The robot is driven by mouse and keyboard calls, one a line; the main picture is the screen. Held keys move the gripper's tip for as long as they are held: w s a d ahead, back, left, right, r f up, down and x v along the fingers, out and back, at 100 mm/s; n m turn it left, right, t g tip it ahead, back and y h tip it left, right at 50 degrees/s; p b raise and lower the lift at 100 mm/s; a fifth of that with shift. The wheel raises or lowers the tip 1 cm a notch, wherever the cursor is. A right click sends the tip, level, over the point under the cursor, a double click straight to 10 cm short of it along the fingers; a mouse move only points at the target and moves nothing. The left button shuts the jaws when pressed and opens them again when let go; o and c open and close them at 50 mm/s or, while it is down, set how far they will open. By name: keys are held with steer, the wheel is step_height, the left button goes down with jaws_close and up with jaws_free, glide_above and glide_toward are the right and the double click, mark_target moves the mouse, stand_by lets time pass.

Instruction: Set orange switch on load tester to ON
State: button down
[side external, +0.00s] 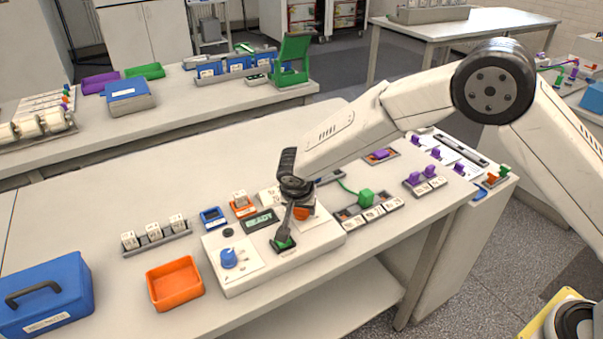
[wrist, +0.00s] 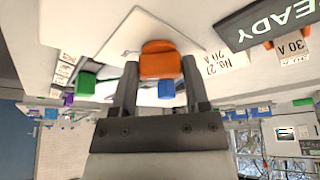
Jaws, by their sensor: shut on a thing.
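The load tester (side external: 328,240) is a white box with a dark READY display (side external: 259,222) and a blue knob (side external: 229,257). It stands at the front of the bench in the side view. The orange switch (side external: 301,213) is on its right part, partly hidden by my gripper (side external: 291,220). In the wrist view the orange switch (wrist: 161,60) sits between the two dark fingers of my gripper (wrist: 160,68), which is shut on it. Its ON and OFF marks cannot be read. A green part (side external: 284,245) shows on the tester's front, below a finger.
An orange tray (side external: 175,301) and a blue case (side external: 45,294) stand left of the tester. A rack of white blocks (side external: 155,240) is behind the tray. A strip with a green block (side external: 367,198) lies right of the tester.

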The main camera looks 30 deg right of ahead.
steer(key=shift+c, duration=0.4)
jaws_free()
steer(key=shift+r, duration=0.1)
steer(key=v, duration=0.7)
steer(key=shift+s+a+r, duration=0.15)
steer(key=shift+s+r, duration=0.05)
steer(key=shift+r, duration=0.05)
steer(key=s+d+n+y, duration=0.3)
steer(key=s+d+n, duration=0.5)
steer(key=s+d, duration=1.1)
steer(key=s, duration=0.3)
steer(key=shift+d+r+g, duration=0.2)
steer(key=shift+r+g, duration=0.05)
steer(key=shift+g, duration=0.15)
